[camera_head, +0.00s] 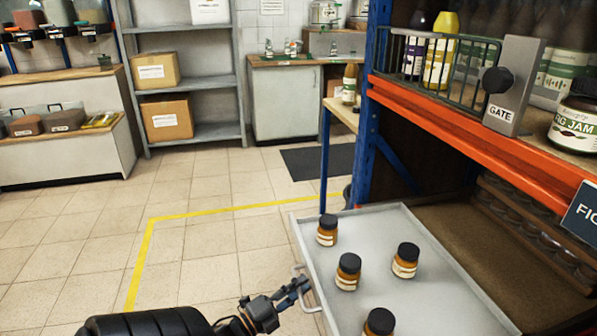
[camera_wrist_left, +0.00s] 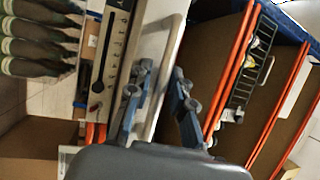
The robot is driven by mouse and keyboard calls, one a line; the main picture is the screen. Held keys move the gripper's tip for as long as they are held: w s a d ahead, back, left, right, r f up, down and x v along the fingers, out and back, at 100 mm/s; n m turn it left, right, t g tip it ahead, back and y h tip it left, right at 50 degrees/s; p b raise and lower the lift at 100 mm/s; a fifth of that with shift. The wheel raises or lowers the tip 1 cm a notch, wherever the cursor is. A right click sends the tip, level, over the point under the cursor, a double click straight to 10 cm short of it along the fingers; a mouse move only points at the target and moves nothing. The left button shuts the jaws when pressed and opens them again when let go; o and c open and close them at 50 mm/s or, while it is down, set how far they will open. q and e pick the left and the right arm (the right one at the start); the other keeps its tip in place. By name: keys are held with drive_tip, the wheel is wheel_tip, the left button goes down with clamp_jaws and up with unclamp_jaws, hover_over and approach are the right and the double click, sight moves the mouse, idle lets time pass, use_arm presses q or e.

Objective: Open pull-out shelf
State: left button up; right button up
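The pull-out shelf (camera_head: 455,287) is a grey tray with a low rim. It stands well out from under the orange-beamed rack, with several amber jars (camera_head: 348,272) with black lids upright on it. Its handle (camera_head: 309,296) is a pale bar on the tray's left side. My left gripper (camera_head: 297,286) is at this handle. In the left wrist view its two fingers (camera_wrist_left: 158,98) are apart, with a pale strip running between them. I cannot tell whether they touch the handle. My right gripper is not in view.
The rack's orange beam (camera_head: 480,140) and blue post (camera_head: 376,110) rise beside the tray. A wire gate (camera_head: 510,85) and a jam jar (camera_head: 577,125) are on the level above. Tiled floor (camera_head: 205,245) with a yellow line is clear left of the tray.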

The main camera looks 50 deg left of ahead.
use_arm(q)
drive_tip(key=s+f, duration=0.2)
drive_tip(key=s, duration=1)
drive_tip(key=shift+w+d, duration=0.1)
drive_tip(key=shift+w, duration=0.05)
